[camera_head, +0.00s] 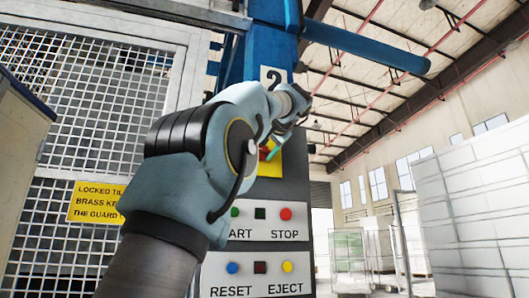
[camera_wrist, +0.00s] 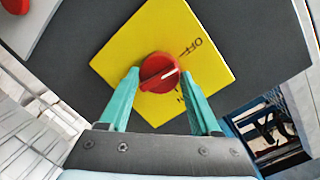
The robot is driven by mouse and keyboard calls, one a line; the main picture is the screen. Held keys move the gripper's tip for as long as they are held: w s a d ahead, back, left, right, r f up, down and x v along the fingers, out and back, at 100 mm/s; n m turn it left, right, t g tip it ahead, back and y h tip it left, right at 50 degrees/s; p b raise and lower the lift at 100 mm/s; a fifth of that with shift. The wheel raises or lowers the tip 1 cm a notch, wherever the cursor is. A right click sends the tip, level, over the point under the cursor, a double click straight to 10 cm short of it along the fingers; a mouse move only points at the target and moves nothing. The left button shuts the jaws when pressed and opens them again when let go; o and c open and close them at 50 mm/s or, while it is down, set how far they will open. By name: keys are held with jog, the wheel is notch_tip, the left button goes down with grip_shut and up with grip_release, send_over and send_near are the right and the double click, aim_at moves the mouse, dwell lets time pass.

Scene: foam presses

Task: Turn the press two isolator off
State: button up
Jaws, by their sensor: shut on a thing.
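The press two isolator is a red round knob (camera_wrist: 160,73) on a yellow diamond-shaped plate (camera_wrist: 208,70). My wrist hides most of the knob there.
Below the isolator, the grey panel (camera_head: 297,190) carries START and STOP buttons (camera_head: 286,214), with RESET and EJECT buttons (camera_head: 287,267) lower down. A mesh guard (camera_head: 85,70) with a yellow notice (camera_head: 95,203) stands left. Pale stacked blocks (camera_head: 465,205) stand at right.

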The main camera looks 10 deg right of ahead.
jog(key=shift+f+n, duration=0.1)
jog(key=shift+n, duration=0.4)
dwell(0.3)
jog(key=o, duration=1.4)
jog(key=shift+c, duration=0.2)
jog(key=s+d+r+b, duration=0.1)
jog(key=s+b, duration=0.2)
jog(key=s, duration=0.7)
jog(key=shift+s+d+r, duration=0.15)
jog(key=shift+s+r, duration=0.15)
jog(key=shift+r, duration=0.05)
